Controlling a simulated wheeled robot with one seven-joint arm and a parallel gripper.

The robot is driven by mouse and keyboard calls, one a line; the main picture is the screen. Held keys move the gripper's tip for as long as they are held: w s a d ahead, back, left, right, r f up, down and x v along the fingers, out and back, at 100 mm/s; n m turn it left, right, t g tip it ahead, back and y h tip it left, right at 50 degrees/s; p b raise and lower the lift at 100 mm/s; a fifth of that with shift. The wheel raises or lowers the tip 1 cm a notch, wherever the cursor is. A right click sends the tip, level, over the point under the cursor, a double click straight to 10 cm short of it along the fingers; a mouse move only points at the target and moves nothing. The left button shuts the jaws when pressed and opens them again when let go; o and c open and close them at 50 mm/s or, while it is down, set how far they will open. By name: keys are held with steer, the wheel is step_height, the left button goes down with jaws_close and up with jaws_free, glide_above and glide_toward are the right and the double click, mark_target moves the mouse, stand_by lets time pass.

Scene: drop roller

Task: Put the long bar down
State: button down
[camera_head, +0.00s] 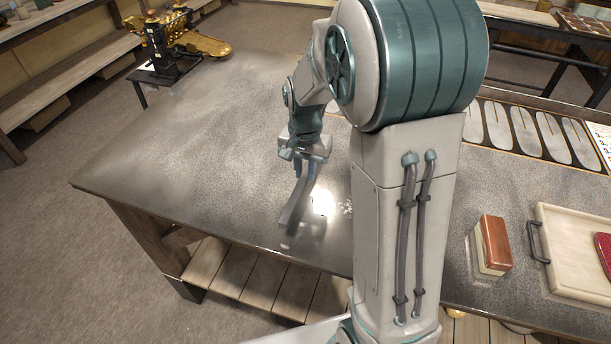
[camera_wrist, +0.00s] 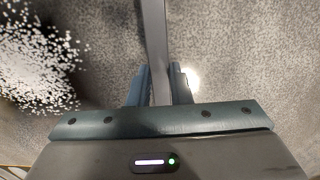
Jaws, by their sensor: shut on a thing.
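The long bar (camera_head: 296,203) is grey and narrow. My gripper (camera_head: 306,168) is shut on it, above the speckled grey table (camera_head: 170,150). In the head view the bar slants from my fingers down and left toward the front edge of the table. I cannot tell whether its lower end touches the tabletop. In the wrist view the bar (camera_wrist: 153,45) runs from between the two blue fingers (camera_wrist: 158,88) to the top edge of the picture. The part between my fingers is partly hidden.
White specks (camera_head: 346,208) lie right of the bar. A block with a reddish-brown top (camera_head: 495,243) and a pale tray (camera_head: 570,235) stand at the right. A row of grey oval shapes (camera_head: 525,132) lies at the back right. The left part of the table is clear.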

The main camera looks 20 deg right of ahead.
mark_target(305, 173)
steer(key=shift+f, duration=1.45)
steer(key=shift+f, duration=0.1)
steer(key=c, duration=1.7)
jaws_free()
steer(key=shift+f, duration=0.15)
steer(key=shift+c, duration=0.2)
steer(key=o, duration=0.4)
